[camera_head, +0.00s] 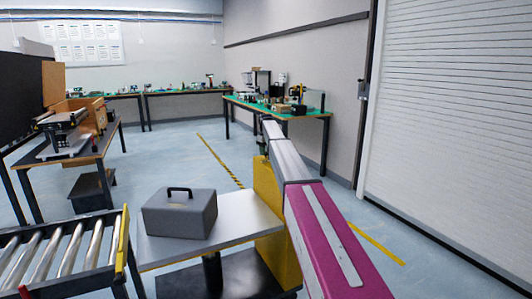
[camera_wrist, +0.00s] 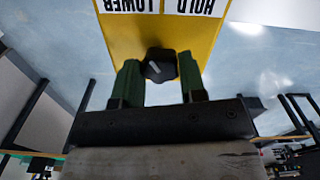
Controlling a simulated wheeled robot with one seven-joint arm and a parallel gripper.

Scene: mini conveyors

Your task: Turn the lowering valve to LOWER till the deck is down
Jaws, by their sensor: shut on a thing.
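The lowering valve is a black knob (camera_wrist: 168,58) with a pale pointer mark, on a yellow panel (camera_wrist: 205,42). The panel's white label, upside down in the wrist view, reads LOWER (camera_wrist: 128,5) on the left and HOLD (camera_wrist: 195,6) on the right. The pointer lies at a slant. My gripper (camera_wrist: 159,67) is shut on the knob, one green finger on each side. In the head view my arm hides the knob. The metal deck (camera_head: 160,252) stands raised on a post beside the yellow housing (camera_head: 268,200), above a dark base (camera_head: 178,287).
A grey toolbox (camera_head: 180,215) with a black handle sits on the deck. A roller conveyor (camera_head: 60,255) stands close at left. Workbenches (camera_head: 105,135) line the left and back. A white shutter (camera_head: 460,120) is at right. Clear floor lies beyond the deck.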

